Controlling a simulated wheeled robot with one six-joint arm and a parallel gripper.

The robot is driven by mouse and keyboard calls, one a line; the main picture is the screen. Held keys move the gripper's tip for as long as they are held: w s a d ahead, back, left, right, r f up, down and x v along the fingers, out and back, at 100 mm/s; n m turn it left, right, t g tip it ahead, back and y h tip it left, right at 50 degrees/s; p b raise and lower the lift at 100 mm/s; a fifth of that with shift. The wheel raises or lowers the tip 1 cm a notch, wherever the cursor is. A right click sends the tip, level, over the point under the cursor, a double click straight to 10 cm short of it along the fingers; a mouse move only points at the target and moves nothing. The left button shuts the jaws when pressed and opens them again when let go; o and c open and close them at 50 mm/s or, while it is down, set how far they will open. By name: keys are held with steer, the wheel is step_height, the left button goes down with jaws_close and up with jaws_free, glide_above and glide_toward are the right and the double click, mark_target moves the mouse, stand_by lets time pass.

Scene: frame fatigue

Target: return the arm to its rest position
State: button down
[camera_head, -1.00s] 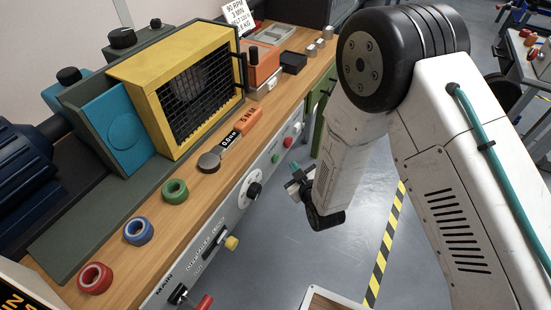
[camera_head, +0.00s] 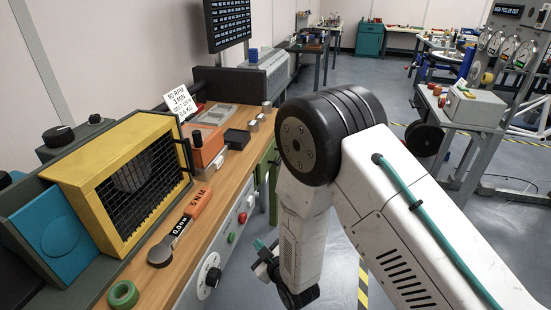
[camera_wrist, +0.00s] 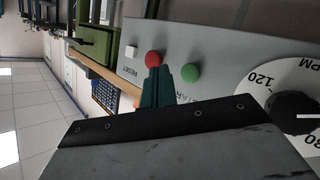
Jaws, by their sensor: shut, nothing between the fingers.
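My arm is folded in front of the head camera, its upper link and black elbow joint filling the right middle of the view. My gripper (camera_head: 262,249) hangs low beside the front of the wooden bench, partly hidden by my forearm. In the wrist view my gripper (camera_wrist: 157,85) shows its teal fingers closed together with nothing between them. The fingers point towards the bench's grey control panel (camera_wrist: 215,75), and overlap the lower edge of its red button (camera_wrist: 153,58) in the picture. I cannot tell whether they touch the panel.
The wooden bench (camera_head: 222,185) carries a yellow caged guard (camera_head: 85,165), an orange torque wrench (camera_head: 197,203), a green ring (camera_head: 123,294) and an orange unit (camera_head: 206,148). A grey machine table (camera_head: 470,110) stands at the right. Open grey floor (camera_head: 345,90) lies beyond my arm.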

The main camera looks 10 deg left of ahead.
steer(key=s+d+f+m+g+h, duration=0.3)
steer(key=s+d+f+g+h, duration=0.25)
steer(key=d, duration=0.25)
steer(key=s+d+r+m+g+h, duration=0.2)
steer(key=s+d+r+m+g, duration=0.1)
steer(key=d+r, duration=0.75)
steer(key=s+d+r+m+g+h, duration=0.25)
steer(key=d+r, duration=0.55)
steer(key=r, duration=0.5)
steer(key=s+d+r+m, duration=0.2)
steer(key=s+d+r, duration=0.5)
steer(key=d+r, duration=0.1)
steer(key=s+d+r+m+t, duration=0.1)
steer(key=s+d+r+m, duration=0.2)
steer(key=s+d+r, duration=0.4)
step_height(320, 180, up, 4)
steer(key=shift+d+r+t, duration=0.25)
steer(key=shift+d+t, duration=0.05)
steer(key=shift+d, duration=0.2)
